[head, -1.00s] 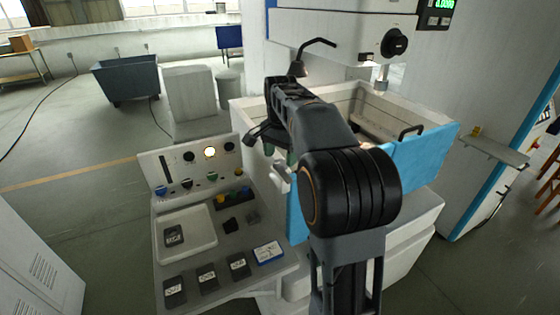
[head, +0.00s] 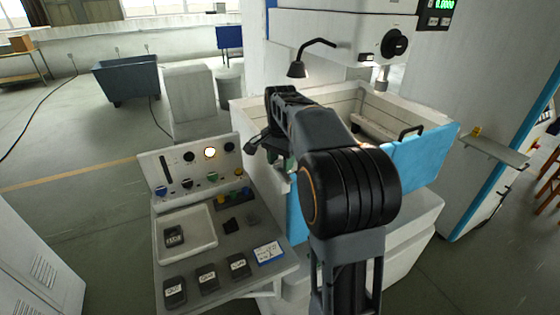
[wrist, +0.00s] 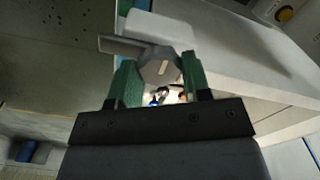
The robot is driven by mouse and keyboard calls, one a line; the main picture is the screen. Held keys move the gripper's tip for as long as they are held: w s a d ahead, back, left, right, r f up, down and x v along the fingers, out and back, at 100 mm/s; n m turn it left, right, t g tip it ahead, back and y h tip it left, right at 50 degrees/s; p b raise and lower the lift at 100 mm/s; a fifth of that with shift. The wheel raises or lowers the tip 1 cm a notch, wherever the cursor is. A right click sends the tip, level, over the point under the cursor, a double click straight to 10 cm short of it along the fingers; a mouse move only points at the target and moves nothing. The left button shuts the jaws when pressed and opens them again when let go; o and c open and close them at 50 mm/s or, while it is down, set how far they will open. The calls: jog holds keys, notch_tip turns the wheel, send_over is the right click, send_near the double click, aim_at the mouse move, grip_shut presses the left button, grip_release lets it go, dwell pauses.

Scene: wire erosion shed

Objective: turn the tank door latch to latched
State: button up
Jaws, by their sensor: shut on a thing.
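The tank door latch (wrist: 160,70) shows in the wrist view as a grey rounded hub with a white line on its face and a flat handle reaching out to the left. My gripper (wrist: 158,78) has its green fingers on either side of the hub and is shut on it. In the head view my arm covers the latch and most of the gripper. The tank door (head: 418,157) is blue and stands at the front of the white tank (head: 245,112). I cannot tell from the white line alone whether the latch is latched.
A control console (head: 190,172) with knobs, a tray and several labelled black blocks stands left of my arm. A black lamp (head: 298,69) hangs over the tank. A grey shelf (head: 490,150) juts out at the right. Open floor lies at the left.

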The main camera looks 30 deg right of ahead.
jog(key=shift+c, duration=1)
jog(key=n+p, duration=0.1)
jog(key=n, duration=0.5)
jog(key=n+p, duration=0.1)
jog(key=n, duration=0.3)
jog(key=shift+n, duration=2.1)
jog(key=o, duration=0.9)
jog(key=shift+o, duration=0.2)
